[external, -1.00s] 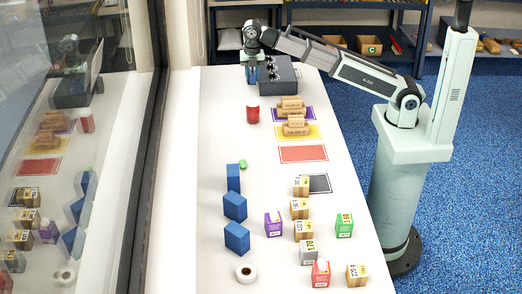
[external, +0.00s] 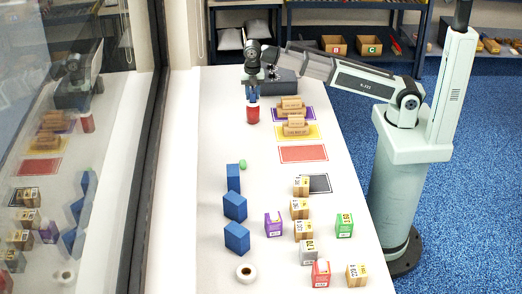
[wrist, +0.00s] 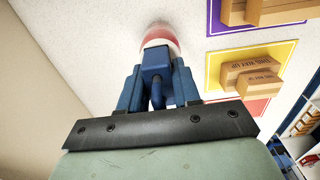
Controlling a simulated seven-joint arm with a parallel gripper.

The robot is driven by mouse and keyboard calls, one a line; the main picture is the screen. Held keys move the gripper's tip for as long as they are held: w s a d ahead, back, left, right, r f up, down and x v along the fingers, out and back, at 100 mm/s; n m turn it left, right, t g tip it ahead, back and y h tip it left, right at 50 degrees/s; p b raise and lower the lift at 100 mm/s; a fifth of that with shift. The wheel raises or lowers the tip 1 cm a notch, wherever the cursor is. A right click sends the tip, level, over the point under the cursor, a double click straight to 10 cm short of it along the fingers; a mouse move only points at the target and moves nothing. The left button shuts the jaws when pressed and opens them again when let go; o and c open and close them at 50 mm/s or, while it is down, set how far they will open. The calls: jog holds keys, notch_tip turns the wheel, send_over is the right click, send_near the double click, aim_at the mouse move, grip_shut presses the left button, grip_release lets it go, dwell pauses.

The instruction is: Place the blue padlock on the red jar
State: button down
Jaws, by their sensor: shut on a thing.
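The red jar (external: 252,115) stands upright on the white table near its far end. My gripper (external: 253,97) is directly above the jar in the external view, pointing down. In the wrist view my gripper (wrist: 157,90) is shut on the blue padlock (wrist: 156,62), whose body and shackle sit between the blue fingers. The red jar (wrist: 160,38) shows just beyond the padlock, partly hidden by it. Whether the padlock touches the jar's top, I cannot tell.
A dark box with knobs (external: 280,82) stands behind the jar. Cartons lie on purple (external: 308,114) and yellow (external: 316,132) mats to the right. A red mat (external: 303,153), several blue blocks (external: 235,207) and small boxes (external: 274,224) are nearer the camera. A glass pane (external: 150,150) borders the left.

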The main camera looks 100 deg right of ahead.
jog(key=shift+f, duration=0.15)
jog(key=c, duration=0.8)
grip_release()
notch_tip(320, 180, up, 12)
jog(key=shift+r, duration=0.15)
